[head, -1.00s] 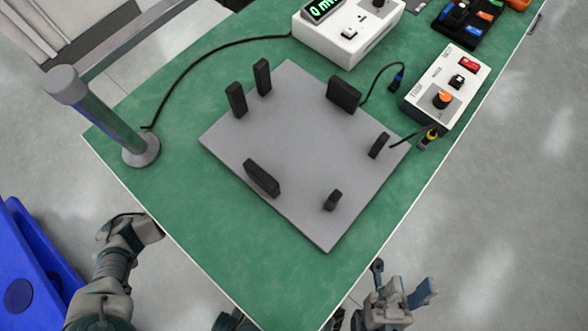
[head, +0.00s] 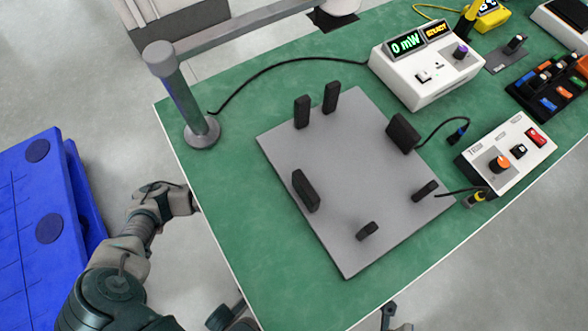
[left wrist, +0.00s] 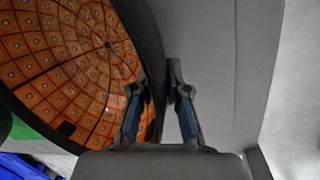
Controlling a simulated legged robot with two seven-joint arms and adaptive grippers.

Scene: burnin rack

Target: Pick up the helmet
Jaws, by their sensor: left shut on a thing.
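The helmet (left wrist: 70,50) shows in the left wrist view as a curved shell with an orange tiled inside and a dark rim (left wrist: 148,45). My left gripper (left wrist: 157,92) has its two blue-padded fingers on either side of that rim and is shut on it. In the head view my left arm (head: 150,215) reaches to the table's left edge; its fingertips and the helmet are hidden there. Only a small part of my right gripper (head: 392,316) shows at the bottom edge of the head view, and its fingers cannot be made out.
A green table (head: 240,220) bears a grey plate (head: 345,200) with several upright black blocks. A post (head: 180,95) stands at its left corner. White meter (head: 425,85) and control box (head: 510,150) stand to the right. Blue panels (head: 35,250) are at the left.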

